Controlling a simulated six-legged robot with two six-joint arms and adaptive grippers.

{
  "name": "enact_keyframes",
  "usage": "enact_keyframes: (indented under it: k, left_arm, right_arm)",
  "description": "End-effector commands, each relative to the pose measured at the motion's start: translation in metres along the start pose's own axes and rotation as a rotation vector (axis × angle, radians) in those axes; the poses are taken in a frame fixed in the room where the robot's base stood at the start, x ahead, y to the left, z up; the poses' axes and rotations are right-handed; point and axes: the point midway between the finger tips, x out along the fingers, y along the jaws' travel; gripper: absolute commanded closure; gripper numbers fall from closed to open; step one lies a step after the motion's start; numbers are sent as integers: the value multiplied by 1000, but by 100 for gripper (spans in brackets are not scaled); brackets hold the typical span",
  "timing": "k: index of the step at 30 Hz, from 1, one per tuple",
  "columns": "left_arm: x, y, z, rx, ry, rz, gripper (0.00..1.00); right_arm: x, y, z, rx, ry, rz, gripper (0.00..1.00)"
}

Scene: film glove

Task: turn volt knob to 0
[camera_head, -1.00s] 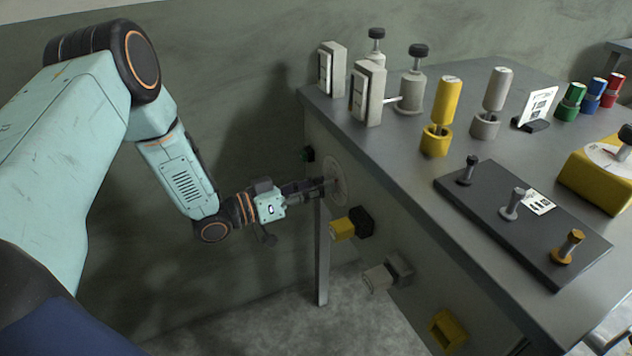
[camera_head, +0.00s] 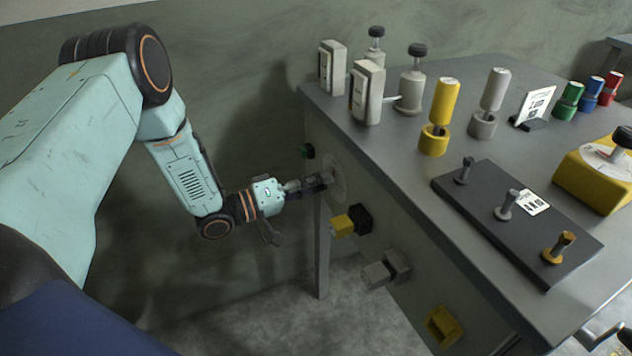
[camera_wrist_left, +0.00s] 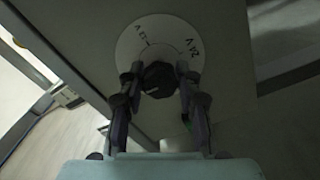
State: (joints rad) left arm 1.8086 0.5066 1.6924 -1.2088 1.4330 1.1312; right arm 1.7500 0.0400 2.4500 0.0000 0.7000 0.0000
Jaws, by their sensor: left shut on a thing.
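The volt knob (camera_wrist_left: 158,80) is a dark, faceted knob at the centre of a round white dial plate (camera_wrist_left: 132,45) with "V" markings. In the head view the dial (camera_head: 341,178) sits on the bench's front panel, near its left end, and the knob is mostly hidden by the fingers. My left gripper (camera_head: 325,178) reaches the panel from the left and is shut on the knob; in the wrist view its fingers (camera_wrist_left: 160,88) lie on both sides of the knob. My right gripper is not in view.
Below the dial, a yellow block (camera_head: 342,227) and a grey block (camera_head: 376,275) stick out from the panel. The benchtop holds switches, posts, yellow and grey cylinders and a dark board (camera_head: 470,205).

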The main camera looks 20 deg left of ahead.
Motion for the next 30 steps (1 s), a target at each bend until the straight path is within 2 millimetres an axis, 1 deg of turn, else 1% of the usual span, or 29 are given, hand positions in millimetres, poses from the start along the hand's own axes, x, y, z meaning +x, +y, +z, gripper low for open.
enact_keyframes:
  k: [6,19,20,27,28,30]
  left_arm:
    - [0,-1,0,-43,0,-2,98]
    - [0,-1,1,-50,0,-1,98]
    - [0,-1,1,-49,0,-1,64]
    - [0,0,0,-48,0,-1,44]
    - [0,0,0,-48,0,-1,42]
    - [0,0,0,-47,0,-1,42]
  right_arm:
    - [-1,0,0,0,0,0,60]
    - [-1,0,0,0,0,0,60]
    - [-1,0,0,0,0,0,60]
    - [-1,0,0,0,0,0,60]
    - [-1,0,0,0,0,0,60]
    - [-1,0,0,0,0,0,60]
